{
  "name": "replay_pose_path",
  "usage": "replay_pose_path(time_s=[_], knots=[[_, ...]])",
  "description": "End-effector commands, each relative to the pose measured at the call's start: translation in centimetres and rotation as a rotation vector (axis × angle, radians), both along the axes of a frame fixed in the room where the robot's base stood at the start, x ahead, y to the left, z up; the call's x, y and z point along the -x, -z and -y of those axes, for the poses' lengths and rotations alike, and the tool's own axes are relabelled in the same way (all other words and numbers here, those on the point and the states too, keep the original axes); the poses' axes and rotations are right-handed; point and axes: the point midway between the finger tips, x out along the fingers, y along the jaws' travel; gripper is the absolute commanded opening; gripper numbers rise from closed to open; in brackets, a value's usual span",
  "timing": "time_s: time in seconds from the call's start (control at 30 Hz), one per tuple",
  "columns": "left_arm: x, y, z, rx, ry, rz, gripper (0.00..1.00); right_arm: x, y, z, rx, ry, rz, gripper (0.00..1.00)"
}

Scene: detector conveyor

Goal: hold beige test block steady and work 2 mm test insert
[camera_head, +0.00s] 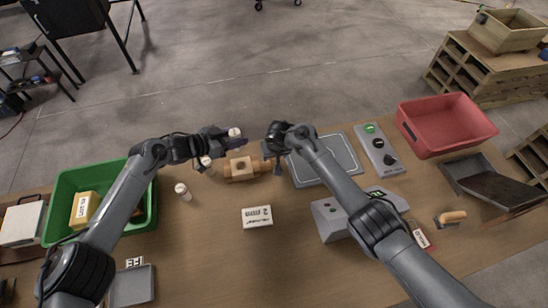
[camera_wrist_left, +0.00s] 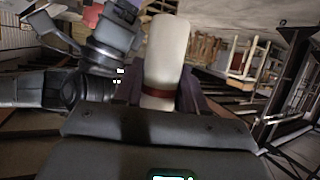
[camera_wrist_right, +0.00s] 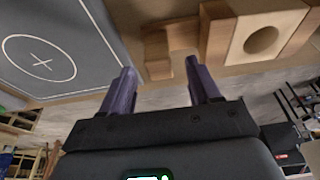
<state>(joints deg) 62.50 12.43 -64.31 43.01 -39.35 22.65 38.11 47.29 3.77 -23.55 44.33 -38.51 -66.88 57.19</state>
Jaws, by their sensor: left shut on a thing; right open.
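The beige test block (camera_head: 241,168) has a round hole in its upper face and sits in a wooden holder on the table. In the right wrist view the block (camera_wrist_right: 290,28) is at the upper right. My left gripper (camera_head: 233,138) is shut on a cream insert with a dark red band (camera_wrist_left: 165,50), held up beyond the block, apart from it. I cannot read its size. My right gripper (camera_wrist_right: 164,82) is open; a wooden piece of the holder (camera_wrist_right: 160,66) shows ahead, between its fingertips in the picture. In the head view my right wrist partly hides the holder's right end.
Other pale inserts (camera_head: 183,191) stand left of the block. A grey plate (camera_head: 340,157) lies to the right, before a red bin (camera_head: 440,135). A green bin (camera_head: 62,190) is at left. The table's front middle is clear.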

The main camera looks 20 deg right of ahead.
Motion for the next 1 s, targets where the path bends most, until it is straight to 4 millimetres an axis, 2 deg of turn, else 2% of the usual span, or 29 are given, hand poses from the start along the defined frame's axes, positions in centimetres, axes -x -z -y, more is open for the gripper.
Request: replay_pose_path(time_s=[0.1, 0.4, 0.93, 0.97, 1.0], knots=[[0.0, 0.0, 0.0, 0.001, 0.0, 0.0, 0.09, -0.5, 1.6, 0.2, 0.005, 0.001, 0.001, 0.62], [0.0, 0.0, 0.0, 0.001, 0.0, 0.0, 0.09, -1.2, 3.7, 0.0, -0.001, 0.0, 0.0, 0.62], [0.0, 0.0, 0.0, 0.001, 0.0, 0.0, 0.09, -1.4, 4.3, 0.1, 0.002, 0.0, 0.003, 0.62], [0.0, 0.0, 0.0, 0.001, 0.0, 0.0, 0.09, -1.4, 4.3, 0.1, 0.002, 0.0, 0.003, 0.6], [0.0, 0.0, 0.0, 0.001, 0.0, 0.0, 0.09, -1.4, 4.3, 0.1, 0.002, 0.0, 0.003, 0.54]])
